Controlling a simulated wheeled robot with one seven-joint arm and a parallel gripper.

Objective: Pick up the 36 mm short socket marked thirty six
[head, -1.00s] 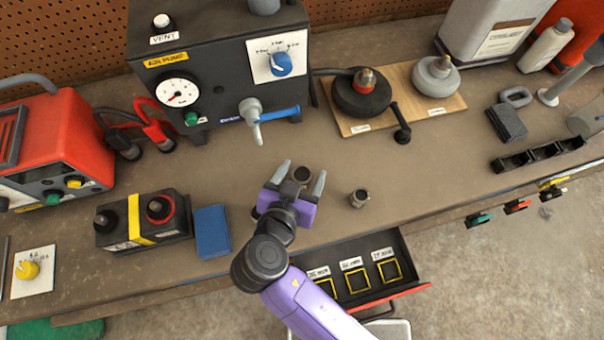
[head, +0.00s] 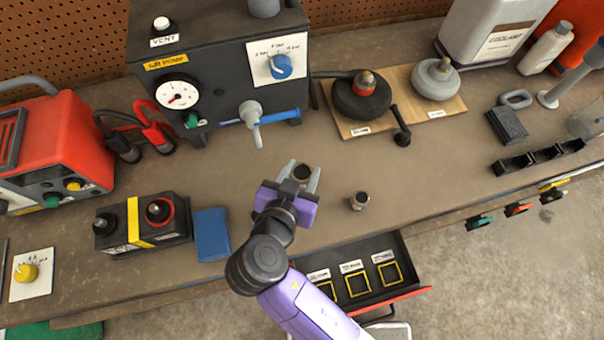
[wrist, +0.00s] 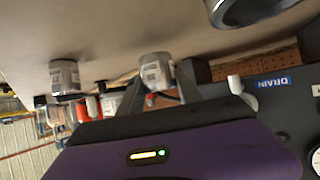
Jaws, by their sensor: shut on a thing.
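A small metal socket (head: 302,173) stands on the bench between the fingertips of my gripper (head: 301,178), which is shut on it. The wrist view, tipped over, also shows this socket (wrist: 155,70) between the fingers, with a pale label too blurred to read. A second similar socket (head: 359,201) stands upright on the bench to the right, apart from my gripper. It shows at the left of the wrist view (wrist: 65,78), its label also unreadable. I cannot tell from the labels which socket is marked thirty six.
An open drawer (head: 328,291) with yellow-framed, labelled places juts out below the bench front. A black air pump (head: 222,75) with a valve lever stands behind my gripper. A blue box (head: 212,234) and a battery (head: 120,238) lie left. The bench around the second socket is clear.

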